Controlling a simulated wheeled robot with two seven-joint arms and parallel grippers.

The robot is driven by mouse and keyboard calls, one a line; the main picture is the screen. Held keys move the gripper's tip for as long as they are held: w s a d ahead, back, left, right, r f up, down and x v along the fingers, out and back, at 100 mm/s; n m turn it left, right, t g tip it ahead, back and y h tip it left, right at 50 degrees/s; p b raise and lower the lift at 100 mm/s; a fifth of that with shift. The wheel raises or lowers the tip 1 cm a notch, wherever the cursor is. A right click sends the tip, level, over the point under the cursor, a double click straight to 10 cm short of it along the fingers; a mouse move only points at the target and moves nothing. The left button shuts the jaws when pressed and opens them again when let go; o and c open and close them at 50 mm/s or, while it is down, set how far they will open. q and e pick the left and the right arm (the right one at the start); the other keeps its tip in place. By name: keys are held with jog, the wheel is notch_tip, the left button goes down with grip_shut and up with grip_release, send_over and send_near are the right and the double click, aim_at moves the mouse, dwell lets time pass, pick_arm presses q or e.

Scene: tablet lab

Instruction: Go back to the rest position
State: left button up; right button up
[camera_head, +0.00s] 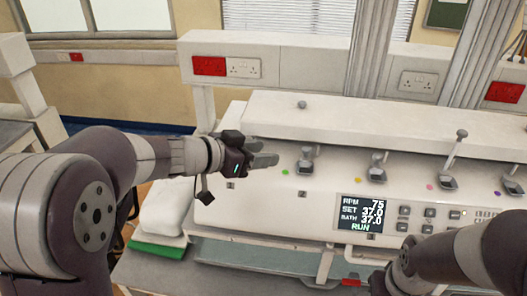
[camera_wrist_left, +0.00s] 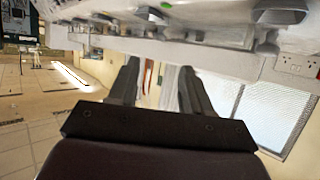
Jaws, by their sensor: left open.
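My left gripper (camera_head: 268,153) reaches in from the left and points right, in front of the upper left part of the white tablet-testing machine (camera_head: 270,205). Its fingers look apart with nothing held. In the left wrist view, the two dark fingers (camera_wrist_left: 158,80) stand apart with an empty gap. My right arm comes in at the lower right. Its dark end (camera_head: 380,284) is low in front of the machine, and its fingers cannot be made out.
The machine's display (camera_head: 362,214) reads RPM 75, SET 37.0, BATH 37.0, RUN. Several metal levers (camera_head: 377,167) stand along its top, near the left gripper. A white bundle (camera_head: 168,215) lies over a green item (camera_head: 155,252) at left. Wall sockets (camera_head: 243,68) are behind.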

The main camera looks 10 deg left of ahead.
pick_arm(q)
jog(key=a+n+y, duration=0.1)
jog(key=w+a+f+n+t+y, duration=0.1)
jog(key=a+f+n+t+y, duration=0.1)
jog(key=a+y, duration=0.1)
jog(key=shift+w+a+f, duration=0.1)
jog(key=shift+w+f, duration=0.15)
jog(key=a+f+n+y, duration=0.1)
jog(key=s+a+f+n+y, duration=0.1)
jog(key=a+f+y, duration=0.1)
jog(key=shift+s+a+f+n, duration=0.25)
jog(key=shift+s+f+n, duration=0.1)
jog(key=shift+f+n, duration=0.05)
jog(key=s+f+g, duration=0.1)
jog(key=s+a+f+n+g+y, duration=0.1)
jog(key=s+f, duration=0.1)
jog(key=s+a+f+y, duration=0.1)
jog(key=shift+s+a+f+n+g, duration=0.15)
jog(key=shift+f+n+g, duration=0.15)
jog(key=shift+g, duration=0.1)
jog(key=s+d+f+n+g+b, duration=0.1)
jog(key=s+f+g+b, duration=0.6)
jog(key=s+f, duration=0.8)
jog(key=shift+d+f+b, duration=0.35)
jog(key=shift+f+b, duration=0.2)
jog(key=shift+b, duration=0.05)
jog(key=shift+s, duration=0.1)
